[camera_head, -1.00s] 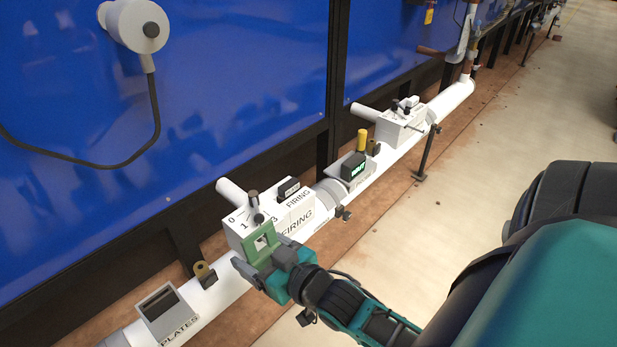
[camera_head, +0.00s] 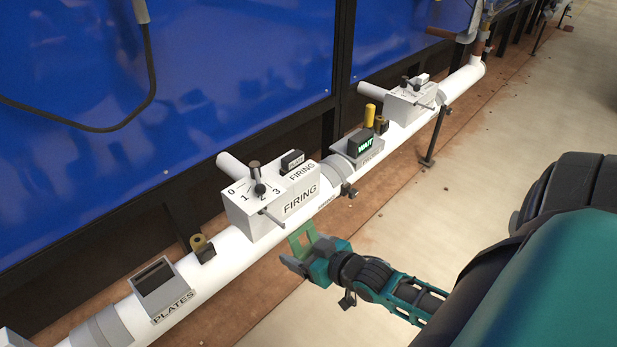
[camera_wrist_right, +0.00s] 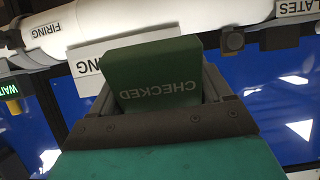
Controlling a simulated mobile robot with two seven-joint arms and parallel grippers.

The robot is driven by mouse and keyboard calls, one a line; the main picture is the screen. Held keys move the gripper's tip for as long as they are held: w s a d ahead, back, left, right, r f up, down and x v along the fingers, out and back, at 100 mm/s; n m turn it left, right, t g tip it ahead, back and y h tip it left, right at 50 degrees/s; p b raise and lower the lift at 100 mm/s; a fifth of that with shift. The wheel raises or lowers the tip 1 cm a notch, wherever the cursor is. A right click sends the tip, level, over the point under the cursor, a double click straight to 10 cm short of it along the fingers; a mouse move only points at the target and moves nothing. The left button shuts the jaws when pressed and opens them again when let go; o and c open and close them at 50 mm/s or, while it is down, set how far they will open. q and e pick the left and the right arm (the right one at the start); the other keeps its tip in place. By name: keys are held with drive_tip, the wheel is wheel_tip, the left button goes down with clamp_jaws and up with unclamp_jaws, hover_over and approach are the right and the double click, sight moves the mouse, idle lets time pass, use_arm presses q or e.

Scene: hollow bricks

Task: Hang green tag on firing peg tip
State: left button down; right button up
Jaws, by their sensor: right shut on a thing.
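The white FIRING box (camera_head: 270,200) sits on the white pipe, with numbers and dark-knobbed levers on top. A thin light peg (camera_head: 272,217) sticks out of its front face, its tip pointing down and to the right. My right gripper (camera_head: 302,252) is shut on the green tag (camera_head: 303,238), in front of the box and to the right of the peg, apart from both. In the right wrist view the tag (camera_wrist_right: 160,80) stands between the fingers with CHECKED upside down, hiding part of the box (camera_wrist_right: 88,62) behind it. My left gripper is not in view.
On the same pipe (camera_head: 222,262) stand a PLATES holder (camera_head: 163,287) to the left and a lit WAIT box (camera_head: 362,147) to the right. Another white box (camera_head: 408,103) is farther along. Floor in front of the pipe is open.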

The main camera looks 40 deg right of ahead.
drive_tip(key=w+b, duration=0.2)
drive_tip(key=w, duration=0.1)
drive_tip(key=w+f+b, duration=0.1)
drive_tip(key=w+b, duration=0.1)
drive_tip(key=w, duration=0.1)
drive_tip(key=w+b, duration=0.2)
drive_tip(key=w, duration=0.1)
drive_tip(key=shift+a+f, duration=0.25)
drive_tip(key=shift+a, duration=0.1)
drive_tip(key=shift+w+f, duration=0.1)
drive_tip(key=shift+f, duration=0.1)
idle(0.4)
drive_tip(key=shift+f, duration=0.1)
idle(0.5)
drive_tip(key=o, duration=1.1)
